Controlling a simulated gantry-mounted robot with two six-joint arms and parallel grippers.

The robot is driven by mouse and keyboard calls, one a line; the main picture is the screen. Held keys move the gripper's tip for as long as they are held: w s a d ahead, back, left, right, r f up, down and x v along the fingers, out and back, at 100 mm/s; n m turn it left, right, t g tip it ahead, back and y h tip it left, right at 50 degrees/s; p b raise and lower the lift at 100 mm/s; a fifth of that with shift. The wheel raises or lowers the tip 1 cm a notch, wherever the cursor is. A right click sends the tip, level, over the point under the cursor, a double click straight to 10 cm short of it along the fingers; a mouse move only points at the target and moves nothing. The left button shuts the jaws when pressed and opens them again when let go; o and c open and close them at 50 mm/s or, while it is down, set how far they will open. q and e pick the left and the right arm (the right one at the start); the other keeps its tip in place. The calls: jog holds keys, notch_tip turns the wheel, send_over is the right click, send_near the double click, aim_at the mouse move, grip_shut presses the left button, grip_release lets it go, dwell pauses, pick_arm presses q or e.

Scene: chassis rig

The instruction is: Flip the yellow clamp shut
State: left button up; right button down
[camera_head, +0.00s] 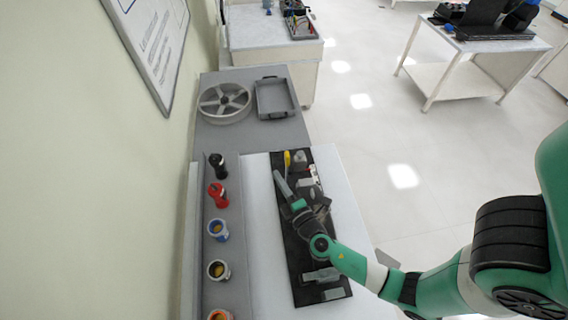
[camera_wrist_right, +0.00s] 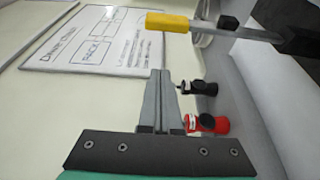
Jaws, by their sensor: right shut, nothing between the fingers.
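The yellow clamp (camera_head: 287,158) stands near the far end of the black chassis plate. In the right wrist view its yellow grip (camera_wrist_right: 167,22) caps a metal bar that comes in from the upper right. My right gripper (camera_head: 279,175) is over the plate, just on the near side of the clamp. Its fingers (camera_wrist_right: 159,75) are together with nothing between them, and a gap shows between their tips and the yellow grip. Whether they touch the lever elsewhere is not visible. The clamp's base is hidden in the wrist view. My left gripper is not in view.
The black plate (camera_head: 296,262) carries other grey fixtures, including blocks (camera_head: 322,276) at its near end. A grey shelf on the left holds a black part (camera_head: 217,165), a red part (camera_head: 217,194) and several ring-shaped ones. The white tabletop (camera_head: 262,245) beside the plate is clear.

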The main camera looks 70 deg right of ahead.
aim_at(288, 170)
jog(key=d, duration=0.5)
jog(key=shift+w+d, duration=0.2)
jog(key=shift+w, duration=0.05)
